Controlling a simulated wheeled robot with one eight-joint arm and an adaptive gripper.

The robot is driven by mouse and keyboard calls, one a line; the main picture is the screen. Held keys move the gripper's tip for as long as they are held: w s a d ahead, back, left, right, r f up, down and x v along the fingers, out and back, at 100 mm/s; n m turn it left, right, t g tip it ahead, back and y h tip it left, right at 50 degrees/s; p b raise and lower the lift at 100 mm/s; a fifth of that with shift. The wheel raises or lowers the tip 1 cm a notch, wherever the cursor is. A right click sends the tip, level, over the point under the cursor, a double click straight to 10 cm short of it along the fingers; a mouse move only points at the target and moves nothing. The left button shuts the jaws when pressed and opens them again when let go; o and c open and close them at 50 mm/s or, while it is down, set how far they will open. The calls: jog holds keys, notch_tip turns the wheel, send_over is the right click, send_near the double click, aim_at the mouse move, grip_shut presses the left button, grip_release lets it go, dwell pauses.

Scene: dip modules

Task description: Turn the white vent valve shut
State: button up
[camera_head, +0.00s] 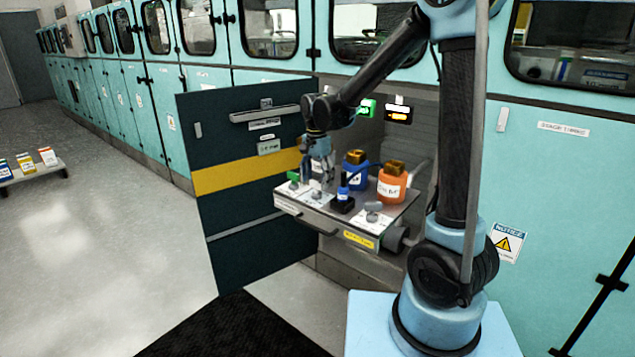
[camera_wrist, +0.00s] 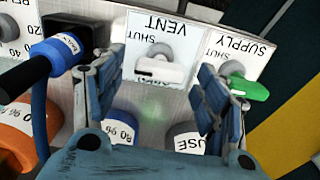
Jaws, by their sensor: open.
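The white vent valve (camera_wrist: 160,68) shows in the wrist view as a white handle on a grey pivot. It sits on a white plate marked VENT (camera_wrist: 160,22), with SHUT printed to one side; lettering at the handle's lower edge is partly covered. The handle lies roughly crosswise in that view. My gripper (camera_wrist: 157,76) is open, with one finger on each side of the handle and gaps visible between. In the head view my gripper (camera_head: 322,180) points down over the pulled-out shelf (camera_head: 330,217); the white handle is hard to make out there.
A green supply valve handle (camera_wrist: 249,88) lies just beyond my right finger. A blue plug with a cable (camera_wrist: 52,52) is close to my left finger. A blue bottle (camera_head: 355,172) and an orange bottle (camera_head: 391,188) stand on the shelf. An open dark door (camera_head: 245,215) is at the left.

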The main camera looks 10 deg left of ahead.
aim_at(318, 182)
notch_tip(318, 182, up, 11)
dwell(0.5)
jog(key=s+d+n, duration=0.1)
jog(key=s+d, duration=0.2)
jog(key=d, duration=0.4)
jog(key=s+d+n+t, duration=0.1)
jog(key=s+d, duration=0.2)
jog(key=d, duration=0.4)
jog(key=s+d+n, duration=0.1)
jog(key=s+d, duration=0.2)
jog(key=d, duration=0.4)
jog(key=s+d+f+n+t, duration=0.1)
jog(key=s+d+f+n, duration=0.2)
jog(key=s+d+f, duration=0.9)
jog(key=s, duration=0.2)
jog(key=shift+s+d+f, duration=0.3)
jog(key=shift+s+f, duration=0.05)
